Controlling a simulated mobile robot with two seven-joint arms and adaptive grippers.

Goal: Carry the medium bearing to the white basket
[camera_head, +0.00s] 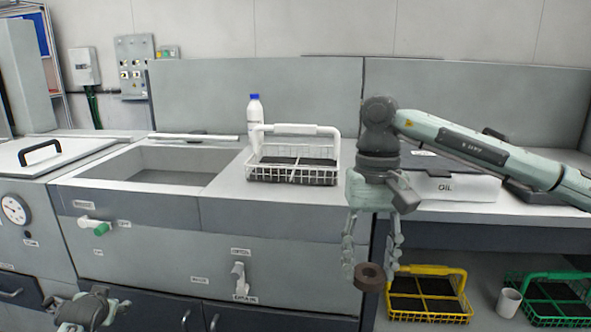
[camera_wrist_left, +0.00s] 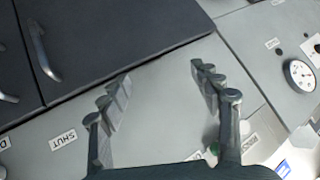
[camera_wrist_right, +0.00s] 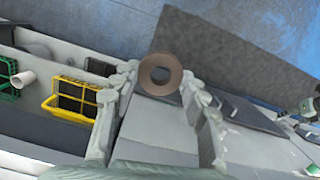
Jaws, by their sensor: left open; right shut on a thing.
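A brown ring-shaped bearing (camera_head: 369,277) is held between the fingertips of my right gripper (camera_head: 371,268), in front of the bench. The bearing (camera_wrist_right: 160,74) also shows in the right wrist view, with a finger on each side. Its size class cannot be told. The white basket (camera_head: 293,170), a divided wire basket with a handle, stands on the bench top to the left of my right gripper and higher in the picture. My left gripper (camera_wrist_left: 165,95) is open and empty in the left wrist view, in front of the cabinet front.
A yellow basket (camera_head: 428,316) and a green basket (camera_head: 549,319) stand low at right, with a white cup (camera_head: 508,302) between them. A white bottle (camera_head: 254,118) stands behind the white basket. An open sink (camera_head: 165,165) lies to its left. An OIL box (camera_head: 450,187) is at right.

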